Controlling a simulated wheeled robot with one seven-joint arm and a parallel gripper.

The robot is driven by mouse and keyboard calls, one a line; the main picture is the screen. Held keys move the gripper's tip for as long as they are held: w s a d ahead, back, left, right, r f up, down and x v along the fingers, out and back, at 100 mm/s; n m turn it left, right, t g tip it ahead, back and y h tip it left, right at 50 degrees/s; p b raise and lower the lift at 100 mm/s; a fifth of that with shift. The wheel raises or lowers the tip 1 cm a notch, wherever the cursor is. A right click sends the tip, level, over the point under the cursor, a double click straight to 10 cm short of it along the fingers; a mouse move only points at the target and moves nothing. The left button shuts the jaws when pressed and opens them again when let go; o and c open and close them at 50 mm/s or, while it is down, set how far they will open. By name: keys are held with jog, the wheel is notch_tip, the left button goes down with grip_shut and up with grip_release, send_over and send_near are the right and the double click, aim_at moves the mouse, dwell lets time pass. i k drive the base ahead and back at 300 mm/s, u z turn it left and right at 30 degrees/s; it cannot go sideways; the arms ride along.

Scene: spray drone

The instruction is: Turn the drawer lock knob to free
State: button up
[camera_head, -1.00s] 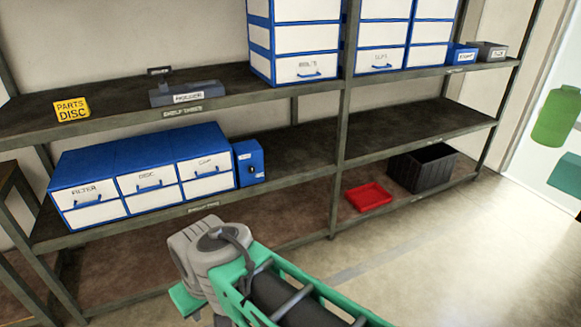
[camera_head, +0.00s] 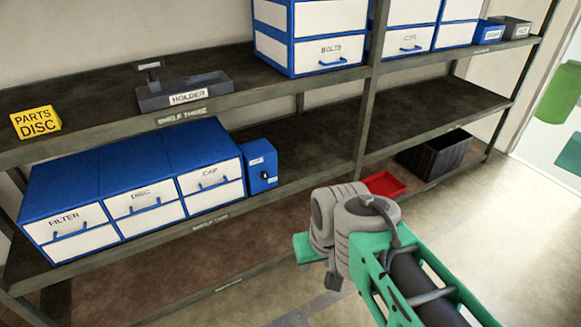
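The lock knob (camera_head: 265,175) is a small black piece on the front of a narrow blue box (camera_head: 259,160). The box stands at the right end of the blue and white drawer unit (camera_head: 125,195) on the middle shelf. The drawers FILTER, DISC and CAP appear shut. The knob's exact turn is too small to tell. My arm (camera_head: 365,235), grey and green, reaches in from the lower right, in front of the shelf. My gripper's fingers are not visible; the green piece at the arm's left end does not show them.
A grey HOLDER tray (camera_head: 184,95) and yellow PARTS DISC sign (camera_head: 36,122) sit on the upper shelf (camera_head: 110,128). A shelf post (camera_head: 366,120) stands right of the lock box. A red tray (camera_head: 384,184) and black crate (camera_head: 436,152) lie low at right. The middle shelf's right side is clear.

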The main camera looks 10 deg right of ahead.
aim_at(264, 176)
jog(key=u, duration=0.35)
jog(key=i, duration=1)
jog(key=u, duration=0.7)
